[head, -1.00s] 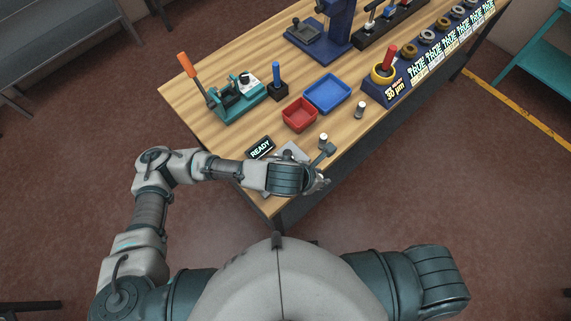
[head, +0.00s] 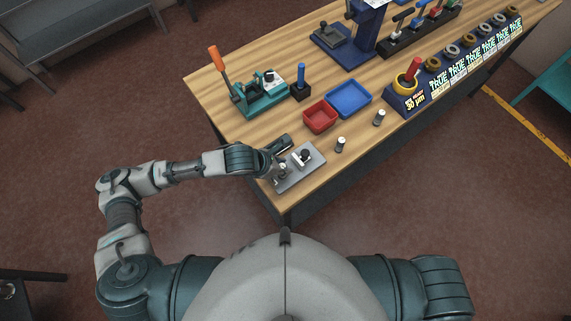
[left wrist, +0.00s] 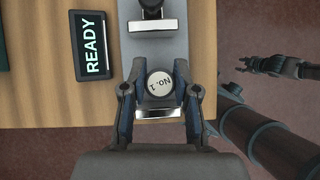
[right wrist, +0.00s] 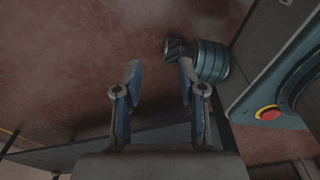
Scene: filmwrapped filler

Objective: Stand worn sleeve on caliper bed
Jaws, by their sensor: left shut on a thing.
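My left gripper (left wrist: 159,82) is shut on a small round sleeve (left wrist: 159,84), seen from above with a pale top marked "No. 1". In the left wrist view the sleeve is over the front part of the grey caliper bed (left wrist: 185,38), between two pale jaw blocks. It looks upright; I cannot tell whether its base touches the bed. In the head view the left gripper (head: 279,172) is at the left end of the caliper bed (head: 309,169) near the table corner. My right gripper (right wrist: 160,70) is open and empty, away from the table.
A READY display (left wrist: 92,45) lies beside the bed. Two other small cylinders (head: 340,145) (head: 379,118) stand to the right.

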